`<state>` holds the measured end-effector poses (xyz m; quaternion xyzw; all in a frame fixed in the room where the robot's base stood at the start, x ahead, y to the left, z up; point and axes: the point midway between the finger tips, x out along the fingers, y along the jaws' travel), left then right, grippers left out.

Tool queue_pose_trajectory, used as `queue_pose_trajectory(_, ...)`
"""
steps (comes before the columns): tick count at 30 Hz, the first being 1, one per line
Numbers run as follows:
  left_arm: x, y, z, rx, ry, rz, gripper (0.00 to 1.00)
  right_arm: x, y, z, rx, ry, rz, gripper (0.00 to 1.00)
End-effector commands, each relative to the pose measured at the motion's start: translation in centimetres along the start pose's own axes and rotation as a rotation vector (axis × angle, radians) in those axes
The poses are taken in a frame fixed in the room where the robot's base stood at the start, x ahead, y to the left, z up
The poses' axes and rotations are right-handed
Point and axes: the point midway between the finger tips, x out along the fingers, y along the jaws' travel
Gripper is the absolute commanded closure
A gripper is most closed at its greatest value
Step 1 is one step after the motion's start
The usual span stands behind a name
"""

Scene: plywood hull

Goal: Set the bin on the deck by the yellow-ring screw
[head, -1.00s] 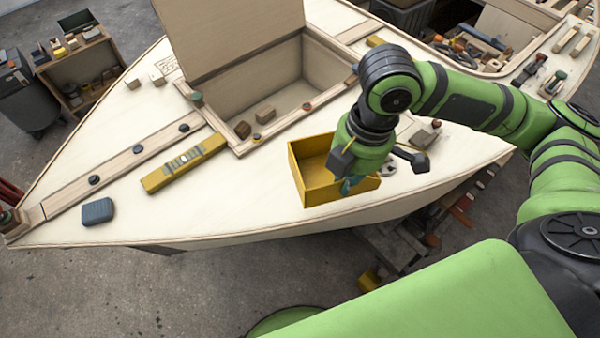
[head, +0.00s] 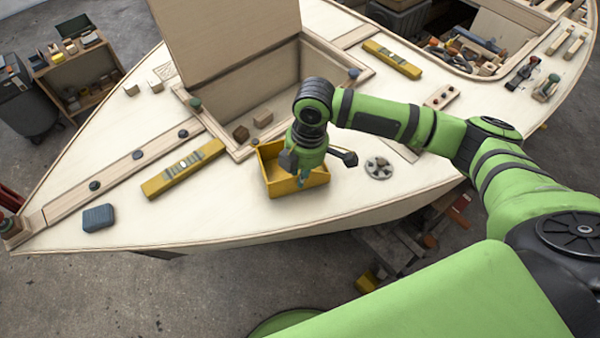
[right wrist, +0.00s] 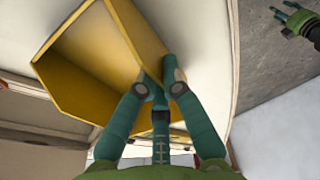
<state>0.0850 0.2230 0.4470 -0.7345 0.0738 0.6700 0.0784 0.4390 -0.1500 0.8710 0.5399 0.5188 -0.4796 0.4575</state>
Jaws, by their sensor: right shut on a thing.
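The yellow bin (head: 294,188), an open-topped box, is at the near side of the hatch opening, over the pale deck (head: 215,215). My right gripper (head: 302,180) is shut on its right part. In the right wrist view, the teal fingers (right wrist: 163,82) pinch a wall of the bin (right wrist: 75,85). I cannot tell whether the bin's underside touches the deck. The yellow-ring screw cannot be made out now; the bin and my right arm cover part of the hatch frame. My left gripper (right wrist: 297,20) shows small in the right wrist view, its fingers apart.
The hatch frame (head: 218,135) carries knobs, including a green one (head: 195,103) and a blue one (head: 354,73). Wooden blocks (head: 241,133) lie inside. A yellow level (head: 184,168), a blue-grey block (head: 98,218) and a round metal fitting (head: 379,168) are on deck. The near-left deck has free room.

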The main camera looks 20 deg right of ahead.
Motion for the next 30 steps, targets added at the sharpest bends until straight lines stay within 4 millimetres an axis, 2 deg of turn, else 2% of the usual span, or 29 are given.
queue_pose_trajectory(13,-0.1,0.0,-0.1,0.000,0.001,0.000,0.49,0.9,0.0,0.1,0.000,0.001,0.001,1.00)
queue_pose_trajectory(15,-0.1,0.0,-0.1,0.000,0.001,0.000,0.49,0.9,0.0,0.1,-0.001,0.000,0.002,0.68)
queue_pose_trajectory(26,-0.1,0.0,-0.1,-0.001,0.001,0.000,0.49,0.7,0.0,0.1,0.000,0.000,0.002,0.68)
queue_pose_trajectory(30,0.1,0.0,0.0,-0.001,0.001,0.000,0.49,-0.5,0.1,0.1,0.000,0.001,0.004,0.68)
